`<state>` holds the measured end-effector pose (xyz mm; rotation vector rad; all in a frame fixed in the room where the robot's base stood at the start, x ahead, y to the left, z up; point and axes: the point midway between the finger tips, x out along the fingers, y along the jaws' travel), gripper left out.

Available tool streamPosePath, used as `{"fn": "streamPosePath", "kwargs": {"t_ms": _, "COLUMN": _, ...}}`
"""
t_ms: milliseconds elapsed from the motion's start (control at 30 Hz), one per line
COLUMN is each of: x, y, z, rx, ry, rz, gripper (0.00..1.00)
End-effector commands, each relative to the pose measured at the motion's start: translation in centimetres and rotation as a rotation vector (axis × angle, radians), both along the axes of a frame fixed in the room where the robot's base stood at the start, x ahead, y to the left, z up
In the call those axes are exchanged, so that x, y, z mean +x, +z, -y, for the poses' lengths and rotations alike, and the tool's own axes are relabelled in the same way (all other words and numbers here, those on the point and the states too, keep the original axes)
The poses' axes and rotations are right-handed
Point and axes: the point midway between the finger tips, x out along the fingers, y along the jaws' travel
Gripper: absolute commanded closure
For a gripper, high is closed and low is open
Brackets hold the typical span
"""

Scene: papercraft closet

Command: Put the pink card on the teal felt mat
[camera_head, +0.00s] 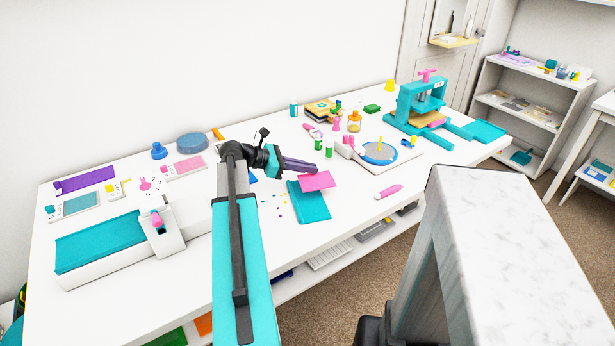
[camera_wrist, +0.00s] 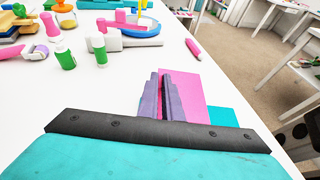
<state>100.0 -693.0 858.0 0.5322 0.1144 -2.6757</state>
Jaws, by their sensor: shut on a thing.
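The pink card (camera_head: 317,181) is held at the tips of my gripper (camera_head: 315,168), whose purple fingers are shut on its edge. In the head view the card overlaps the upper right part of the teal felt mat (camera_head: 312,205), which lies near the table's front edge. I cannot tell whether the card touches the mat. In the wrist view the pink card (camera_wrist: 184,90) sticks out beyond the fingers (camera_wrist: 163,82). A strip of the teal mat (camera_wrist: 222,117) shows to its right, and the rest is hidden.
A pink pen (camera_head: 388,191) lies right of the mat. A white board with a blue round dial (camera_head: 379,153) and green bottles (camera_head: 329,149) stand behind. A teal press (camera_head: 420,105) is farther right. Small dots lie left of the mat.

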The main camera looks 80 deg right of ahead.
Motion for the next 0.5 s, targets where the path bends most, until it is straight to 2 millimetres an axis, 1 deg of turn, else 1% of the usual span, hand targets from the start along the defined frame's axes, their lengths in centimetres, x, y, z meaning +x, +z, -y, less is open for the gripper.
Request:
{"fn": "streamPosePath", "kwargs": {"t_ms": 167, "x": 0.0, "y": -0.5, "z": 0.0, "rx": 0.001, "ry": 0.0, "rz": 0.0, "gripper": 1.0}}
{"fn": "streamPosePath", "kwargs": {"t_ms": 400, "x": 0.1, "y": -2.7, "z": 0.1, "rx": 0.001, "ry": 0.003, "rz": 0.0, "gripper": 1.0}}
{"fn": "streamPosePath", "kwargs": {"t_ms": 500, "x": 0.1, "y": -3.4, "z": 0.0, "rx": 0.0, "ry": 0.002, "rz": 0.0, "gripper": 1.0}}
